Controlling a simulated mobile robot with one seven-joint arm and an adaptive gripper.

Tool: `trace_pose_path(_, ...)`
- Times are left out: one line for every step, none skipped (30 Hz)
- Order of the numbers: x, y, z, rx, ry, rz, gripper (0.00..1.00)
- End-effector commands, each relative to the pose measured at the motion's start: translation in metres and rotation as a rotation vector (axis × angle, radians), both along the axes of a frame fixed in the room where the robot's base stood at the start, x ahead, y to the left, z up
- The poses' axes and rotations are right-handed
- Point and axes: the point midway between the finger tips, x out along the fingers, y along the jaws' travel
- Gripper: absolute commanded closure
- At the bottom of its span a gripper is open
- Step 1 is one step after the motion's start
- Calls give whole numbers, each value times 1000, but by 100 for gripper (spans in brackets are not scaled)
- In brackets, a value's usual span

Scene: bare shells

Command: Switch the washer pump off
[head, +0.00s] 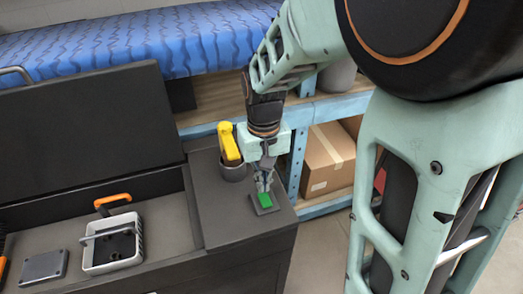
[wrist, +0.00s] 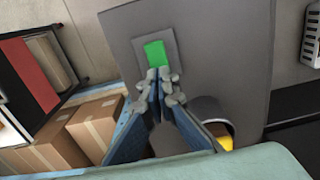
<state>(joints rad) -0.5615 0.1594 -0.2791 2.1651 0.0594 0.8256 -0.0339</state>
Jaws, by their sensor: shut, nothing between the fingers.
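A green rocker switch (head: 265,199) sits on a small dark square plate (head: 269,209) on the dark cabinet top, near its right front corner. In the wrist view the green switch (wrist: 156,53) shows just beyond my fingertips, on its grey plate (wrist: 173,46). My gripper (head: 263,184) points down at the switch and is shut and empty. In the wrist view its fingertips (wrist: 158,86) are together at the near edge of the switch. I cannot tell whether they touch it.
A dark cup (head: 233,171) with a yellow tool (head: 229,143) stands close behind my gripper. A grey basket (head: 112,243) and a dark box (head: 45,266) lie in the recess at left. A raised black lid (head: 85,125) stands behind. A blue shelf with cardboard boxes (head: 328,158) is at right.

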Motion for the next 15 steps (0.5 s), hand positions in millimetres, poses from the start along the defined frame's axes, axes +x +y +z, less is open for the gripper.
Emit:
trace_pose_path(0, 0, 8, 0, -1, 0, 100)
trace_pose_path(0, 0, 10, 0, -1, 0, 100)
trace_pose_path(0, 0, 14, 0, -1, 0, 100)
trace_pose_path(0, 0, 16, 0, -1, 0, 100)
trace_pose_path(0, 0, 19, 0, -1, 0, 100)
trace_pose_path(0, 0, 22, 1, -2, 0, 100)
trace_pose_path(0, 0, 24, 1, -2, 0, 100)
trace_pose_path(0, 0, 27, 1, -2, 0, 100)
trace_pose_path(0, 1, 30, 2, -2, 0, 100)
trace_pose_path(0, 1, 32, 2, -2, 0, 100)
trace_pose_path(1, 1, 35, 2, -2, 0, 100)
trace_pose_path(1, 1, 38, 2, -3, 0, 100)
trace_pose_path(1, 0, 40, 2, -2, 0, 100)
trace_pose_path(0, 0, 42, 2, -2, 0, 100)
trace_pose_path(0, 0, 44, 2, -2, 0, 100)
